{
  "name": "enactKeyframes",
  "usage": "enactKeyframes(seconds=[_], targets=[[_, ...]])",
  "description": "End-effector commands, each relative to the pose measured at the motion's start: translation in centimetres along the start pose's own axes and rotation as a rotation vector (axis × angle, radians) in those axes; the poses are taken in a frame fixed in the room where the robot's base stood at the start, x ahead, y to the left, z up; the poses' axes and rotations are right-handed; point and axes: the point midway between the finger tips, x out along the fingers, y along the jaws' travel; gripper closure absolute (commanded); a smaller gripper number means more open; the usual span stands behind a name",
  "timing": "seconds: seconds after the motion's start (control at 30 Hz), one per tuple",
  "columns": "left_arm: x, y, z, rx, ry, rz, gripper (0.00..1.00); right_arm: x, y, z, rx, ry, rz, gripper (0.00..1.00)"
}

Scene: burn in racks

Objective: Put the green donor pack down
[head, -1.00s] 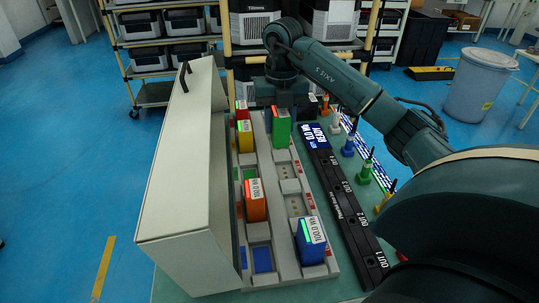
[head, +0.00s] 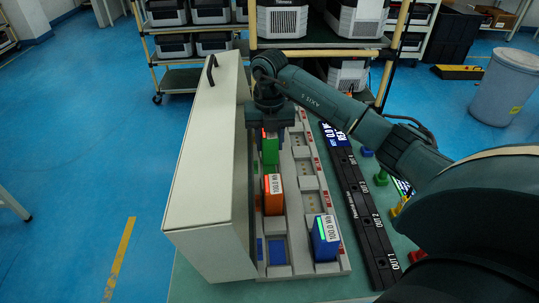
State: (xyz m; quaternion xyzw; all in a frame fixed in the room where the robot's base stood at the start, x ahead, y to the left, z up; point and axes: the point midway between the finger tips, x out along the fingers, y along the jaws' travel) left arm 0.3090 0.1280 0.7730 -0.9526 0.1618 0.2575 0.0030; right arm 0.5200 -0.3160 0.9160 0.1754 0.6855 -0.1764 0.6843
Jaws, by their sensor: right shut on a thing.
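The green donor pack (head: 270,152) is upright in the left column of the grey rack (head: 311,180), directly behind the orange pack (head: 273,195). My right gripper (head: 269,131) is shut on its top from above. The pack is at or just over its place in the column; I cannot tell whether its base touches the rack, as the orange pack and the cover hide it. My left gripper is not in view.
A blue pack (head: 325,238) stands at the front of the right column. A bare blue slot (head: 278,250) lies at the front left. A tall pale cover (head: 212,165) stands close along the rack's left side. A black output strip (head: 366,215) runs along the right.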

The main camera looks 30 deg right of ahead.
Motion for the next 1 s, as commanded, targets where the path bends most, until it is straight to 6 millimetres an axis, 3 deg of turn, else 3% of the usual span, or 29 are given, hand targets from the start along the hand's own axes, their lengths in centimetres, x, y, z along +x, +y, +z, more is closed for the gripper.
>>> enactKeyframes(seconds=[0.27, 0.5, 0.87, 0.9, 1.0], targets=[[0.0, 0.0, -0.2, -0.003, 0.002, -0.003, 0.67, 1.9, 0.1, 0.1, 0.001, -0.003, 0.003, 1.0], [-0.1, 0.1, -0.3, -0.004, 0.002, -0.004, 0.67, 4.9, 0.1, 0.1, 0.0, -0.002, 0.004, 1.0], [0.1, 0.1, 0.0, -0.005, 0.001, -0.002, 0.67, 5.3, 0.0, 0.1, 0.001, -0.004, 0.003, 1.0], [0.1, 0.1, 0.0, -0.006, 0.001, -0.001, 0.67, 5.4, 0.0, 0.1, 0.001, -0.001, 0.001, 0.61], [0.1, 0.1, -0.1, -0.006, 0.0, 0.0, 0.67, 5.3, 0.0, 0.1, 0.001, -0.001, 0.001, 0.53]])
